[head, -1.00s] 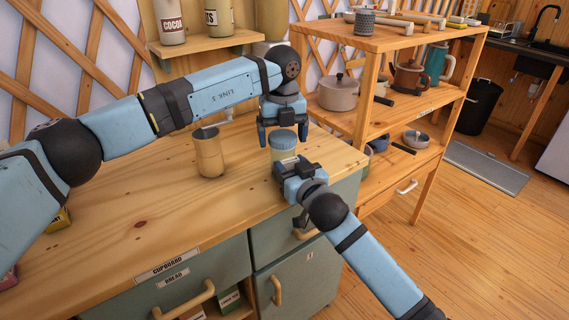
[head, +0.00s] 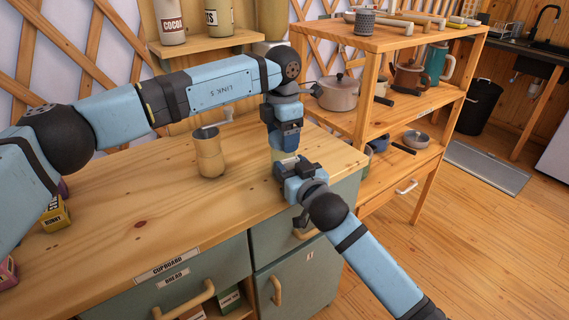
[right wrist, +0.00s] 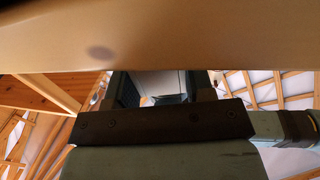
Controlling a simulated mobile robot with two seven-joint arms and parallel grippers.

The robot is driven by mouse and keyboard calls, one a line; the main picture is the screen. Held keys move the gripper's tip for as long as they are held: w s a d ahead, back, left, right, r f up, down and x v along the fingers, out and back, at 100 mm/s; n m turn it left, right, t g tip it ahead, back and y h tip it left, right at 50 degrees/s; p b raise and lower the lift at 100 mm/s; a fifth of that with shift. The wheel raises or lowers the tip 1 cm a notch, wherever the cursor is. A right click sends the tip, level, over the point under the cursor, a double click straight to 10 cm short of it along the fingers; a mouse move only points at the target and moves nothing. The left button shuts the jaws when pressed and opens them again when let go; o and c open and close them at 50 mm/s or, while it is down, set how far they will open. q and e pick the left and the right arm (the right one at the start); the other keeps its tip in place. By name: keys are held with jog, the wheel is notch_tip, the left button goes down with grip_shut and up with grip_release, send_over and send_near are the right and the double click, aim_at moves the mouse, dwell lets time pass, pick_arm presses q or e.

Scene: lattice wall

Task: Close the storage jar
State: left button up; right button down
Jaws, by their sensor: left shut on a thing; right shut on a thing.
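The storage jar (head: 278,155) stands upright near the right end of the wooden counter, a pale body partly hidden by both grippers. My left gripper (head: 284,145) points straight down over the jar's top and is shut on its blue lid, which it now mostly covers. The lid is at the jar's mouth; how firmly it is seated cannot be told. My right gripper (head: 286,172) comes from the front right, low at the counter's edge, and is shut on the jar's body. The right wrist view does not show the jar clearly.
A tan coffee mill (head: 209,155) with a crank stands left of the jar. A honey box (head: 56,214) lies far left under my left arm. An open shelf unit with a pot (head: 339,93) stands to the right. The counter's front middle (head: 150,225) is clear.

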pick_arm(q)
jog(key=m, duration=0.3)
jog(key=shift+d, duration=0.1)
jog(key=o, duration=1)
jog(key=shift+r, duration=2.3)
jog(key=shift+c, duration=0.4)
